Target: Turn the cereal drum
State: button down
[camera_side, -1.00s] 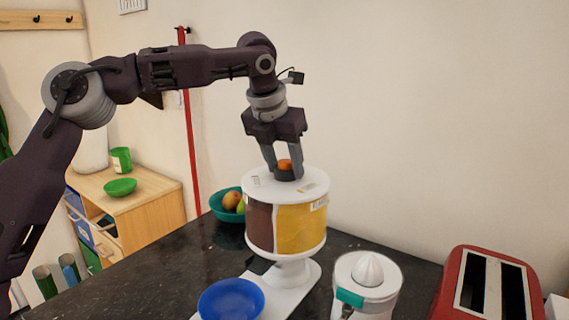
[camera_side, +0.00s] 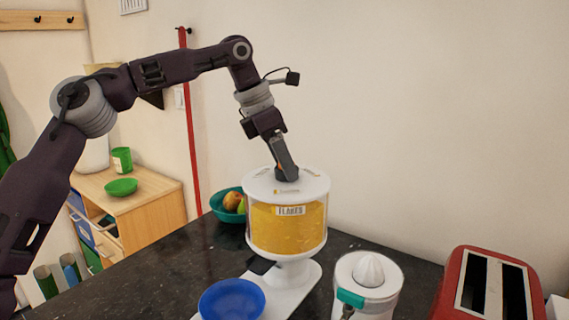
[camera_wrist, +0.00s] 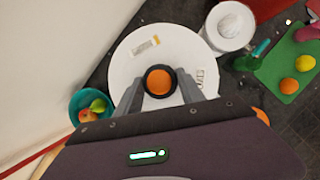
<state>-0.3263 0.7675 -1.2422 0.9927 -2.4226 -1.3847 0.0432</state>
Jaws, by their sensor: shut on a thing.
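The cereal drum (camera_side: 288,235) is a clear cylinder with a white lid on a white stand (camera_side: 303,285). Its yellow section with a "FLAKES" label (camera_side: 290,211) faces the side camera. My gripper (camera_side: 286,172) reaches down from above and is shut on the dark knob (camera_wrist: 146,86) with an orange centre, in the middle of the lid. In the wrist view my two fingers lie on either side of the knob, and the white lid (camera_wrist: 175,45) shows around it. A blue bowl (camera_side: 231,301) sits at the front of the stand.
A white juicer (camera_side: 367,285) stands right of the drum, with a red toaster (camera_side: 487,290) further right. A teal fruit bowl (camera_side: 219,207) is behind left. The wrist view shows a green board (camera_wrist: 289,66) with fruit. Dark counter left of the blue bowl is clear.

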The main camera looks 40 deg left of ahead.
jog(key=m, duration=0.2)
jog(key=m+g+h, duration=0.1)
jog(key=m, duration=0.2)
jog(key=shift+w+a+g, duration=0.1)
jog(key=shift+g, duration=0.2)
jog(key=shift+m, duration=0.4)
jog(key=c, duration=0.7)
grip_release()
jog(key=shift+r, duration=0.35)
jog(key=shift+a+r, duration=0.25)
jog(key=shift+a, duration=0.05)
jog(key=s+a, duration=0.1)
jog(key=a, duration=0.2)
jog(key=s+a, duration=0.2)
jog(key=a, duration=0.2)
jog(key=s+a, duration=0.2)
jog(key=a, duration=0.2)
